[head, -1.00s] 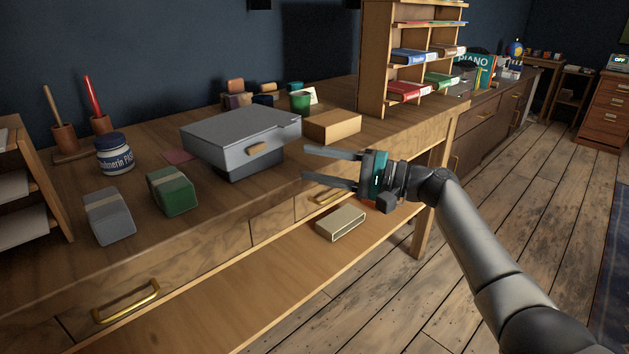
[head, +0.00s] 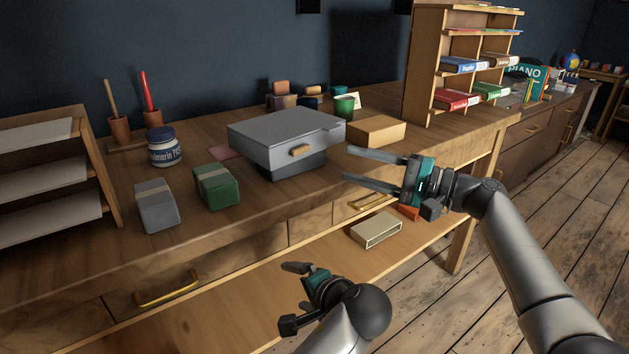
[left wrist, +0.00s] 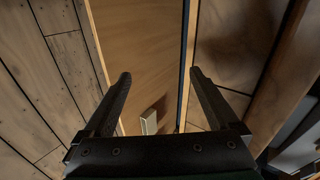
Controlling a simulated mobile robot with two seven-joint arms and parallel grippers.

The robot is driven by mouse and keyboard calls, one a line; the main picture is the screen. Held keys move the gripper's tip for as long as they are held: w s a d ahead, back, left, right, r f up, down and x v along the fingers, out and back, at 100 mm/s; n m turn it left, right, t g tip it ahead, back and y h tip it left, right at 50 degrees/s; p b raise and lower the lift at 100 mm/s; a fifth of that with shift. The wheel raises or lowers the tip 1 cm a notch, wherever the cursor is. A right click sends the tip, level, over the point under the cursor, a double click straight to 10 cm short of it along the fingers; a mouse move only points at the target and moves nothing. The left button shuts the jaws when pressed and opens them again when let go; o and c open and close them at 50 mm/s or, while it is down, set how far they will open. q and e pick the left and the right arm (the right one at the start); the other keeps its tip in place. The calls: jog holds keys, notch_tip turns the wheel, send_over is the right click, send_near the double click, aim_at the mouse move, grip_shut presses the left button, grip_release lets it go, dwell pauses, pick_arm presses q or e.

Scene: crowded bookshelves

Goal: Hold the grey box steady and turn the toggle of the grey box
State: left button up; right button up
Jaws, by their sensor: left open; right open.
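The grey box (head: 274,133) sits on the wooden desk, with a tan toggle (head: 299,151) on its front face. My right gripper (head: 358,170) is open and empty, its two fingers pointing left just right of the box's front corner, apart from the toggle. My left gripper (head: 292,294) is low in front of the desk, below and apart from the box. In the left wrist view the left fingers (left wrist: 157,90) are spread with nothing between them.
A green block (head: 217,187), a grey block (head: 157,206) and a jar (head: 164,147) stand left of the box. A tan box (head: 376,131) stands to its right. A small pale box (head: 376,231) lies on the lower shelf. A bookshelf (head: 424,75) rises behind at the right.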

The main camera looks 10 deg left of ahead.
pick_arm(q)
jog(key=w+r+y, duration=0.1)
jog(key=r, duration=0.3)
jog(key=w+r+t+y, duration=0.1)
jog(key=r, duration=0.3)
jog(key=w+d+r+y, duration=0.1)
jog(key=w+r, duration=0.1)
jog(key=r, duration=0.2)
jog(key=shift+r+t+y, duration=0.1)
jog(key=shift+t+y, duration=0.3)
jog(key=n+y, duration=0.1)
jog(key=y, duration=0.3)
send_near(259, 148)
jog(key=x, duration=0.7)
jog(key=w+f+x, duration=0.1)
jog(key=x, duration=0.3)
jog(key=shift+w, duration=0.1)
grip_shut()
jog(key=shift+r, duration=0.1)
